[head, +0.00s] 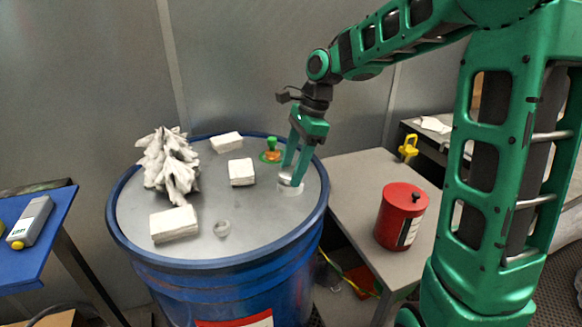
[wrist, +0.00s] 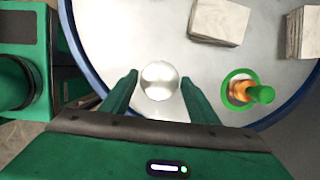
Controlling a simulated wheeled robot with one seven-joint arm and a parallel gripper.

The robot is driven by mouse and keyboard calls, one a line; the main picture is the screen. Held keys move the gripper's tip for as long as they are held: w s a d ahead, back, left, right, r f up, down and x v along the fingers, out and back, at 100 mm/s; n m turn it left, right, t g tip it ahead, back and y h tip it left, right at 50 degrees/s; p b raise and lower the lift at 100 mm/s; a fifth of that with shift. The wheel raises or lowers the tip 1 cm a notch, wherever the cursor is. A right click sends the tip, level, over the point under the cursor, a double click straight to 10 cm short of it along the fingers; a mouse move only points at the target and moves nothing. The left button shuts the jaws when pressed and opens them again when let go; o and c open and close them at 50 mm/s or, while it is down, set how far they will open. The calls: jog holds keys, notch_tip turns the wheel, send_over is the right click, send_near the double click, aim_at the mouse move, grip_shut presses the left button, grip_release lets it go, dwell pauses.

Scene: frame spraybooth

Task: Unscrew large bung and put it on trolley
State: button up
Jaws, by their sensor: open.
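The large bung (wrist: 161,80) is a shiny silver disc on the grey lid (head: 250,255) of a blue drum (head: 220,290). In the head view the large bung (head: 290,183) is at the right part of the lid, partly hidden by my gripper (head: 289,172). My gripper (wrist: 160,84) is open, with one finger on each side of the bung in the wrist view. Gaps show there between fingers and bung; I cannot tell their height above the lid. A grey-topped stand (head: 360,180), possibly the trolley, is right of the drum.
White blocks (head: 174,224), a white crumpled pile (head: 170,165), a small ring-like fitting (head: 222,228) and a green-and-orange fitting (head: 271,153) are on the lid. A red can (head: 401,215) stands on the grey top, which has bare room. A blue table (head: 50,225) is at left.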

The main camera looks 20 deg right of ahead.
jog(key=m, duration=0.2)
jog(key=m+t, duration=0.1)
jog(key=m, duration=0.3)
jog(key=shift+s+a+t+h, duration=0.15)
jog(key=shift+s+t+h, duration=0.15)
jog(key=shift+t, duration=0.1)
jog(key=m, duration=0.3)
jog(key=m+t+h, duration=0.1)
jog(key=m, duration=0.3)
jog(key=shift+h, duration=0.3)
jog(key=c, duration=0.7)
jog(key=n+y, duration=0.1)
jog(key=n, duration=0.3)
jog(key=shift+w+n+g, duration=0.1)
jog(key=shift+n+g, duration=0.2)
jog(key=shift+n, duration=0.7)
jog(key=n+g+y, duration=0.1)
jog(key=n, duration=0.2)
jog(key=shift+w, duration=0.1)
